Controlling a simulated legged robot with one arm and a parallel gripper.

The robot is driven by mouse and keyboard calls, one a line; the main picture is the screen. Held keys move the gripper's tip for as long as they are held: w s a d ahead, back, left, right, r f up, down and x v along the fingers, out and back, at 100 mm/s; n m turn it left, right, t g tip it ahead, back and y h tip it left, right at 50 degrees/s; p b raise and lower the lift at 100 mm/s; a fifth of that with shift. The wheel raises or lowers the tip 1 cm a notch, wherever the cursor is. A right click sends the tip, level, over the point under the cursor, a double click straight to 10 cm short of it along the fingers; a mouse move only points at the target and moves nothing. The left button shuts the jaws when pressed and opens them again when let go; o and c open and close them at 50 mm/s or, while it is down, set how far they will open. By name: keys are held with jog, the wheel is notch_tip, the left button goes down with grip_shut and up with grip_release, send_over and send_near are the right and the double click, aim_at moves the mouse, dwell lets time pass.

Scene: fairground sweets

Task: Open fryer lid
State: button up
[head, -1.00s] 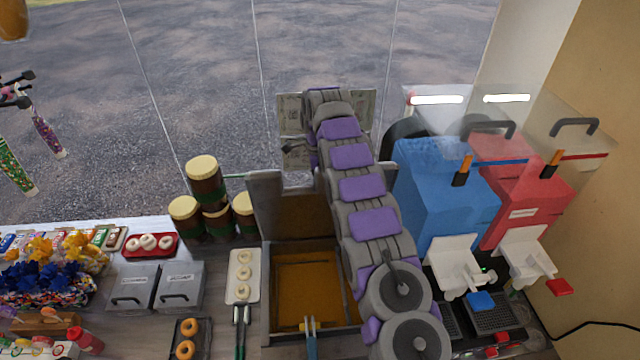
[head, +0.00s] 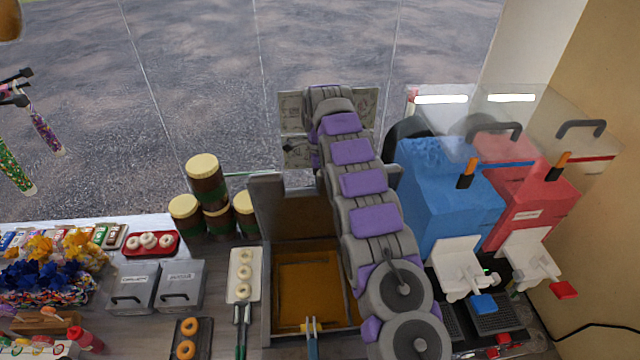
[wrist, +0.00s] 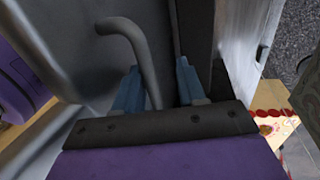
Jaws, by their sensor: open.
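The fryer (head: 262,318) is a grey box in the head view with an open top and amber oil (head: 308,290) showing inside. Its lid (head: 262,190) stands upright at the back of the basin, its brownish inner side facing me. My arm covers the right part of the fryer and lid. In the wrist view, my gripper (wrist: 160,88) has two blue fingers spread apart. A curved grey handle (wrist: 145,55) on a grey panel runs down between them. I cannot tell whether the fingers touch it. My gripper is hidden in the head view.
Brown jars (head: 207,185) and a white tray of rings (head: 242,275) stand left of the fryer. Blue (head: 440,200) and red (head: 530,205) machines stand close on the right. A blue-handled tool (head: 312,340) is at the fryer's front edge.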

jog(key=r, duration=0.1)
jog(key=s+r+p, duration=0.1)
jog(key=r, duration=0.1)
jog(key=shift+s, duration=0.2)
jog(key=s+d+r+b, duration=0.1)
jog(key=s+d+b, duration=0.1)
jog(key=s, duration=1.2)
jog(key=shift+s+r+b, duration=0.2)
jog(key=shift+s+b, duration=0.05)
jog(key=shift+b, duration=0.55)
jog(key=shift+d, duration=0.1)
